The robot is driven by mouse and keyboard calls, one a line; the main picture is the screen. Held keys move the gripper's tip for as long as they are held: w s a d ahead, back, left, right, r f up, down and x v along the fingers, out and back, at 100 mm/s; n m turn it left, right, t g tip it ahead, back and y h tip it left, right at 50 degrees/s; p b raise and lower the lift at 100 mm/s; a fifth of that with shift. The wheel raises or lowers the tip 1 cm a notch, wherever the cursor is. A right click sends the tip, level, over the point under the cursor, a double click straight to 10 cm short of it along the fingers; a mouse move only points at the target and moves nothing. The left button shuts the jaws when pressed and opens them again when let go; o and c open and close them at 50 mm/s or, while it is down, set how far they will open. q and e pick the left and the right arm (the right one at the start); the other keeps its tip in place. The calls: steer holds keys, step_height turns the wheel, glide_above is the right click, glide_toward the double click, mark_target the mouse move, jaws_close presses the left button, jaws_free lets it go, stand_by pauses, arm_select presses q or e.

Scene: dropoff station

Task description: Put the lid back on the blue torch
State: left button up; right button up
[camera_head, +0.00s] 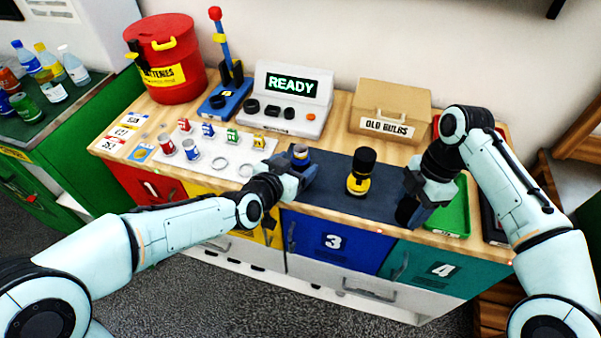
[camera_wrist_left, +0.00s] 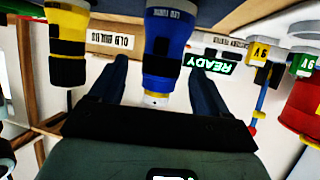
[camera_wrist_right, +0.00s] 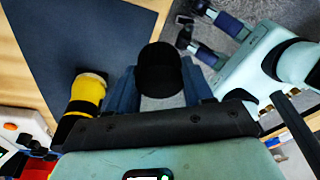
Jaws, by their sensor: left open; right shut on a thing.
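The blue torch (camera_head: 301,157) stands on the dark mat, its open top showing. My left gripper (camera_head: 296,172) is open around it; in the left wrist view the blue torch (camera_wrist_left: 166,50) sits between the two spread fingers (camera_wrist_left: 160,85), upside down in the picture. My right gripper (camera_head: 420,203) is shut on a black lid (camera_head: 404,212) above the right part of the mat, near the front edge. The black lid (camera_wrist_right: 160,70) shows between the fingers in the right wrist view. The lid and the blue torch are well apart.
A yellow torch (camera_head: 358,184) with a black top stands on the mat (camera_head: 331,183) between the grippers. A green tray (camera_head: 455,217) lies right of the mat. An old bulbs box (camera_head: 391,111), a READY device (camera_head: 289,101) and a red batteries bin (camera_head: 170,66) stand behind.

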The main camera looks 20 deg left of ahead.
arm_select(q)
steer(key=x, duration=0.5)
steer(key=shift+w+f, duration=0.1)
steer(key=shift+f, duration=0.05)
steer(key=c, duration=1.2)
